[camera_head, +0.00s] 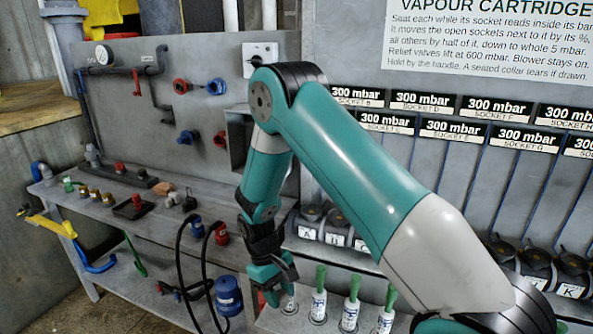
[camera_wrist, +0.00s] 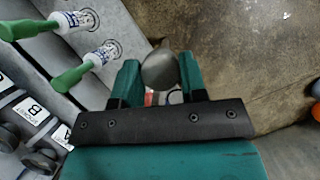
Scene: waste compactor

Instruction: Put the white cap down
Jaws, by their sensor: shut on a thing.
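My gripper (camera_head: 272,285) hangs low over the front of the bench, beside a row of white cartridges with green handles. In the wrist view its two teal fingers (camera_wrist: 159,82) are shut on a rounded, greyish cap (camera_wrist: 160,68), which I take to be the white cap. The cap sits between the fingertips. Small red and white bits show just below it there. In the head view I cannot make out the cap, as the fingers and their small size hide it.
Green-handled cartridges (camera_head: 319,297) stand just right of my gripper. A blue canister (camera_head: 228,295) and black hose (camera_head: 181,255) lie left of it. The grey bench (camera_head: 110,215) holds several small fittings, a black tray (camera_head: 133,207) and a red-capped part (camera_head: 221,234). Black labelled sockets (camera_head: 335,235) line the right.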

